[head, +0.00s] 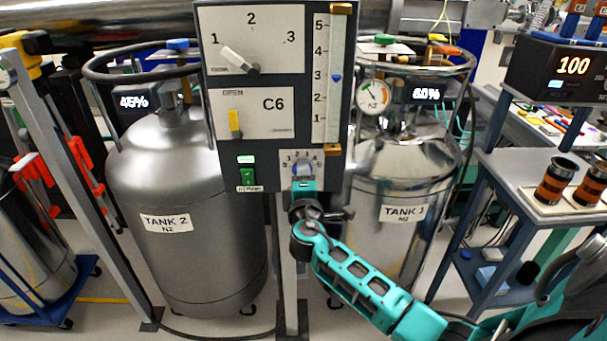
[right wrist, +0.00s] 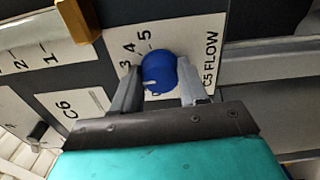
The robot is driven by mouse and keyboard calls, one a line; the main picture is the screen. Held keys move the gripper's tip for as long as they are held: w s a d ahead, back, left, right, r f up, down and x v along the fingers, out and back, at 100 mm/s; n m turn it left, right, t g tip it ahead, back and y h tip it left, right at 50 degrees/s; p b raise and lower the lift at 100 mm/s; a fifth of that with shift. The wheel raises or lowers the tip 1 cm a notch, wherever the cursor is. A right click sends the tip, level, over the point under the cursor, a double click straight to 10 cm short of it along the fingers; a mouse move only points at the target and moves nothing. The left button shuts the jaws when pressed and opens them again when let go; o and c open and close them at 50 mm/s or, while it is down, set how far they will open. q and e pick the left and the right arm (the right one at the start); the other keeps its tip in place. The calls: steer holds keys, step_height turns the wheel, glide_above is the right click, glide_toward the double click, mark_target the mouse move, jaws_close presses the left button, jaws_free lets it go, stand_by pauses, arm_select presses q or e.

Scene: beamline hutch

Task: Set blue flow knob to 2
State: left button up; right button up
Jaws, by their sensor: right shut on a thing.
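The blue flow knob (head: 301,171) sits on a white dial plate at the bottom of the dark panel. In the right wrist view the blue knob (right wrist: 158,70) stands between my right gripper's (right wrist: 160,88) two fingers, beside the "C5 FLOW" label. My right gripper (head: 301,182) is shut on it. The knob's small white mark faces lower left in the wrist view; the numbers 3, 4 and 5 show around it, and the left finger hides part of the dial. I cannot tell exactly which number the mark meets. My left gripper is not in view.
The panel also carries a large white lever (head: 240,60), a yellow C6 lever (head: 235,124), a green switch (head: 247,175) and a scale with a blue marker (head: 335,77) near 3. Tank 2 (head: 185,255) and Tank 1 (head: 395,245) stand behind on either side.

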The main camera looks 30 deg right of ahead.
steer(key=shift+n+p, duration=0.3)
steer(key=shift+n, duration=0.8)
steer(key=o, duration=1.1)
steer(key=shift+c, duration=0.2)
steer(key=shift+s+a, duration=0.1)
steer(key=v, duration=1.2)
steer(key=shift+s+b, duration=0.35)
steer(key=shift+s, duration=0.05)
steer(key=shift+a, duration=0.1)
